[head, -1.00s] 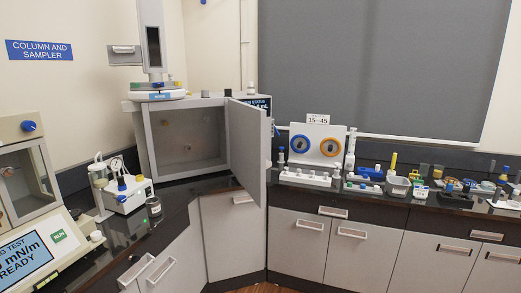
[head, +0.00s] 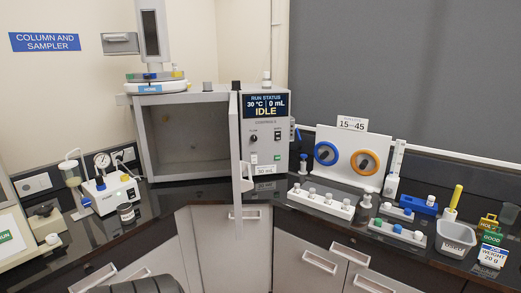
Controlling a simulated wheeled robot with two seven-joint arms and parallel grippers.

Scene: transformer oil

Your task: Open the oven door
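The oven (head: 145,150) is a grey box on the corner of the counter, with its dark chamber (head: 190,137) showing empty. Its door (head: 236,165) stands open, swung out towards me and seen almost edge-on. The control panel (head: 264,125) to the right of the door reads "RUN STATUS", "30 °C", "0 mL" and "IDLE". Neither of my grippers is in view. Only a dark rounded part, probably of my arm, shows at the bottom left.
A white device with a gauge (head: 110,192) and a dark jar (head: 126,214) stand left of the oven. On the right are a vial rack (head: 320,203), a panel with two rings (head: 345,158) and a grey bin (head: 456,238). Counter in front of the oven is mostly clear.

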